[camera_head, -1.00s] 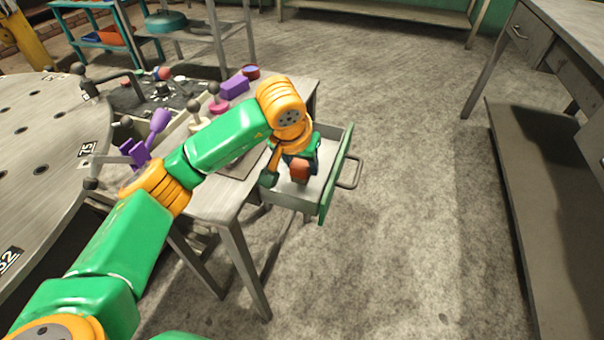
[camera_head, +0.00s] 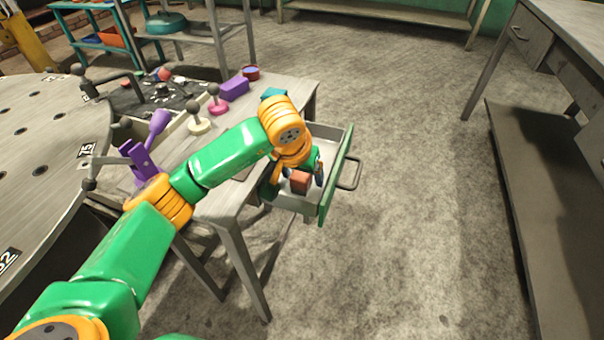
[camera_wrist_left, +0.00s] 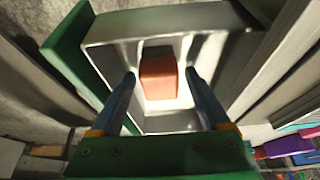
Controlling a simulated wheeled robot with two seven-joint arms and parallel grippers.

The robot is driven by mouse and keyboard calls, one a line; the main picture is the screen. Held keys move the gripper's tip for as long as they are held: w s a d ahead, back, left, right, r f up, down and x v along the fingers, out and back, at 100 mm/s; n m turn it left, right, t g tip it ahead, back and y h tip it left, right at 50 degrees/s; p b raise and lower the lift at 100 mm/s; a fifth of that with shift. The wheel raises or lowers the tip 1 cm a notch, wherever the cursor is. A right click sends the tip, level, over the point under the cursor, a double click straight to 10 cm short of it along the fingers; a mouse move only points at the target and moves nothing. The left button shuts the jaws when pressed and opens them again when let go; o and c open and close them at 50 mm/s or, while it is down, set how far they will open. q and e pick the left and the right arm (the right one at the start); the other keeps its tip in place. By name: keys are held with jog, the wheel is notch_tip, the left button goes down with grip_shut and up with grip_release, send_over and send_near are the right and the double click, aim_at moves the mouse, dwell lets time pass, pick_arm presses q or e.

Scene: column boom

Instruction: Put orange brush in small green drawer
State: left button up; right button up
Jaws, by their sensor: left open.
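The orange brush shows as an orange-red block (camera_head: 300,181) inside the small green drawer (camera_head: 328,200), which stands pulled out from the table. In the left wrist view the block (camera_wrist_left: 158,78) is over the pale drawer floor. My left gripper (camera_head: 301,174) is over the drawer, pointing down into it. In the wrist view its two blue fingers (camera_wrist_left: 160,76) are apart, one on each side of the block, with visible gaps. The drawer's green front (camera_wrist_left: 75,58) is at the left there. Part of the drawer is hidden by my arm in the head view. My right gripper is not in view.
The table (camera_head: 230,205) beside the drawer holds a purple block (camera_head: 234,88), knobbed pieces and a purple holder (camera_head: 140,160). A round metal table (camera_head: 40,130) is at the left. A grey workbench (camera_head: 570,60) stands at the right. The floor between is clear.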

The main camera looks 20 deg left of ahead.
pick_arm(q)
jog(key=p+v, duration=0.1)
jog(key=v, duration=1)
jog(key=shift+s+r, duration=0.15)
jog(key=shift+r, duration=0.25)
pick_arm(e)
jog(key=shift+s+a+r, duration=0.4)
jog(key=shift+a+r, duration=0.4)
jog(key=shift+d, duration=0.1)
